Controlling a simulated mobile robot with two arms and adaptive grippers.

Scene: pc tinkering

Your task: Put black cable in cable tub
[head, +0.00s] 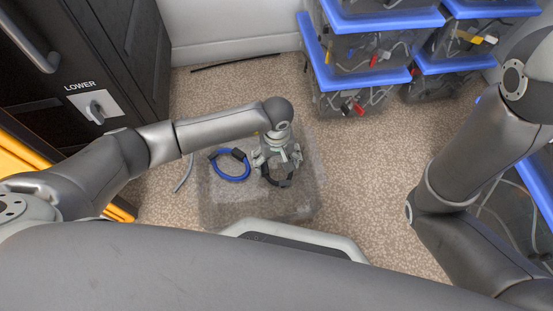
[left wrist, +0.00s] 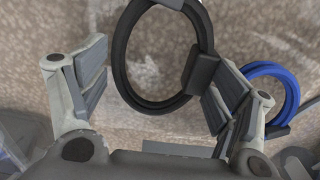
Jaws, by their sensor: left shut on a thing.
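A clear, open tub (head: 225,205) stands on the floor in front of me. A coiled blue cable (head: 232,176) shows within its outline, and in the left wrist view it is at the right (left wrist: 290,95). My left gripper (head: 277,160) points down over the tub's right part. It is shut on the black cable (head: 271,181), a coiled loop with a dark block on it. In the left wrist view the loop (left wrist: 118,70) shows large beyond the fingers, its block beside the right finger. I cannot tell whether the loop touches the tub's bottom. My right gripper is out of view.
Clear bins with blue lids (head: 365,75) holding cables are stacked at the back right. A dark cabinet marked LOWER (head: 60,100) stands at the left. A thin black strip (head: 235,62) lies near the back wall. Carpet (head: 370,150) is clear right of the tub.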

